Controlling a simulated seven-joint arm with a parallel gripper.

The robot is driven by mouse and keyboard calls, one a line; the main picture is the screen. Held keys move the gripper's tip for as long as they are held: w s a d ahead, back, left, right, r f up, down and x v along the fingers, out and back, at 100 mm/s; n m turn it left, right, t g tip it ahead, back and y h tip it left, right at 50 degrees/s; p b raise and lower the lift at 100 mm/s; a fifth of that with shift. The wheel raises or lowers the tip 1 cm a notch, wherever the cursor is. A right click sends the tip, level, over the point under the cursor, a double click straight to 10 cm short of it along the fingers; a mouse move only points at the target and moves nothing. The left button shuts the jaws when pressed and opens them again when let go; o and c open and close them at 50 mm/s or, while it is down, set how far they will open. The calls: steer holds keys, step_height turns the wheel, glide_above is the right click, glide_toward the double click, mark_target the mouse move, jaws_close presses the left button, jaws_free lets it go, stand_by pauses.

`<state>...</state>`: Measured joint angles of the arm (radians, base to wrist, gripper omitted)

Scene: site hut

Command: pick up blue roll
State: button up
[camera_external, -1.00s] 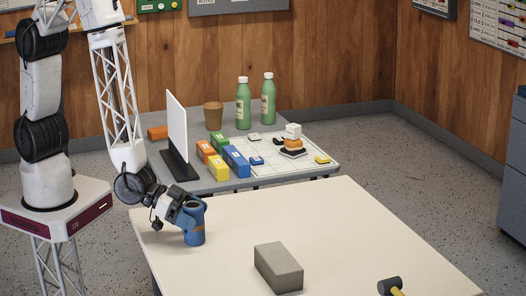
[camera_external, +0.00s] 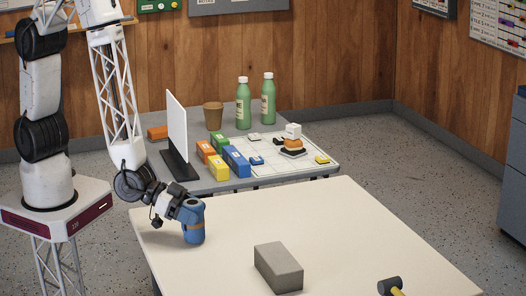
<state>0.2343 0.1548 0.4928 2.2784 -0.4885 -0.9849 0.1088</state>
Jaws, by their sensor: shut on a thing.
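The blue roll (camera_external: 194,232) stands near the left edge of the cream table (camera_external: 340,225), with a brownish band around its lower part. My gripper (camera_external: 190,212) reaches it from the left and is shut on its upper part. The roll looks upright, and its base appears at or very close to the table top; I cannot tell whether it touches. My gripper's fingertips are partly hidden against the roll.
A grey block (camera_external: 278,268) lies at the front middle of the table, and a hammer (camera_external: 391,286) at the front right. Behind is a grey table with green bottles (camera_external: 243,103), a brown cup (camera_external: 213,116), a white upright panel (camera_external: 177,130) and coloured boxes (camera_external: 236,161). The cream table's right side is clear.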

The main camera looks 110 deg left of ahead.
mark_target(196, 203)
steer(key=shift+r, duration=1.55)
steer(key=s+a+r, duration=0.1)
steer(key=s+a, duration=0.1)
steer(key=s, duration=1.3)
steer(key=shift+s, duration=0.4)
steer(key=shift+r, duration=0.1)
